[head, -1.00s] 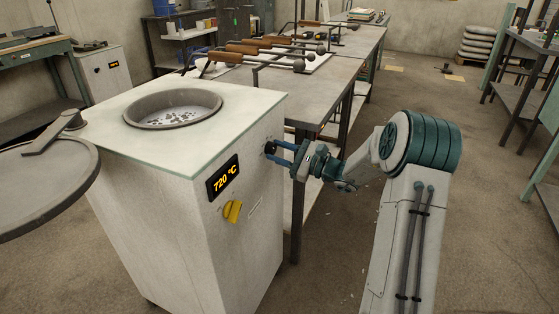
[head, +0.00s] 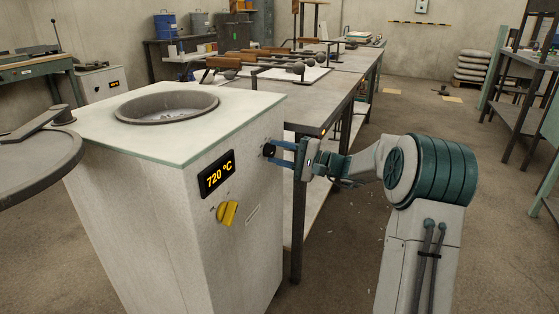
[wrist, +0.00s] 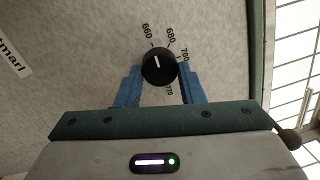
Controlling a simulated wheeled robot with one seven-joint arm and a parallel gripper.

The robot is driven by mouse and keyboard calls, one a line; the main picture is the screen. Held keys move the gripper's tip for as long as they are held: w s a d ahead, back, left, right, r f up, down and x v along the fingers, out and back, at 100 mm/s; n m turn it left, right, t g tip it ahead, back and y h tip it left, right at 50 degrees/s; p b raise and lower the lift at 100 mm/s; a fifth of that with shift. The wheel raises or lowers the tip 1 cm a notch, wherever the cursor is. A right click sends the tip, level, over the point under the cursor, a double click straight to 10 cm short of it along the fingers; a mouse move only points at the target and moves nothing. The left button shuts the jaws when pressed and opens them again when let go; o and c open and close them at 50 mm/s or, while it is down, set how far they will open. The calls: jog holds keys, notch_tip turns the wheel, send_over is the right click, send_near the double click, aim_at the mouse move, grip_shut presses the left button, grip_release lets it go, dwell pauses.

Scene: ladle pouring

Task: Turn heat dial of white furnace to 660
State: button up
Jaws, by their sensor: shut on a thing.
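The white furnace (head: 150,205) stands at the left in the head view, its display (head: 216,174) reading 720 °C. The heat dial (head: 269,150) is a black round knob on its right side face. The fingers (wrist: 160,86) hide part of the scale.
A yellow switch (head: 228,213) is on the furnace front below the display. A round lid (head: 35,165) sticks out at the left. A metal table (head: 310,107) with ladles stands behind the gripper. Open floor lies right of my arm.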

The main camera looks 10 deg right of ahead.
jog(key=shift+n, duration=0.4)
jog(key=o, duration=1)
jog(key=shift+d, duration=0.1)
jog(key=p+v, duration=0.3)
jog(key=v, duration=1)
jog(key=shift+s+d, duration=0.2)
jog(key=shift+d, duration=0.15)
